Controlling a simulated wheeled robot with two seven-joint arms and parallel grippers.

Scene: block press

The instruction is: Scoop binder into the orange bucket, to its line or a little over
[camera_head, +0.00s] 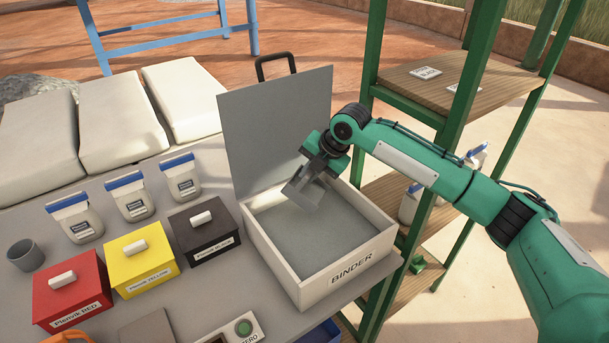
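The binder box (350,267) is a white open box labelled BINDER, with its grey lid standing up at the back. Grey binder (325,235) covers its inside. My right gripper (308,186) points down over the back left part of the box. A grey angular piece is at its end; I cannot tell whether it is fingers or a scoop, or whether the gripper is open or shut. An orange thing (65,338), perhaps the orange bucket's rim, is cut off at the bottom left edge. Its fill line and contents are not visible. My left gripper is not in view.
Red (70,290), yellow (140,258) and black (204,233) lidded pigment boxes stand left of the binder box. Several blue-lidded jars (131,197) and a grey cup (26,255) are behind. A ZERO-button panel (243,328) is in front. A green shelf frame (375,300) stands at right.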

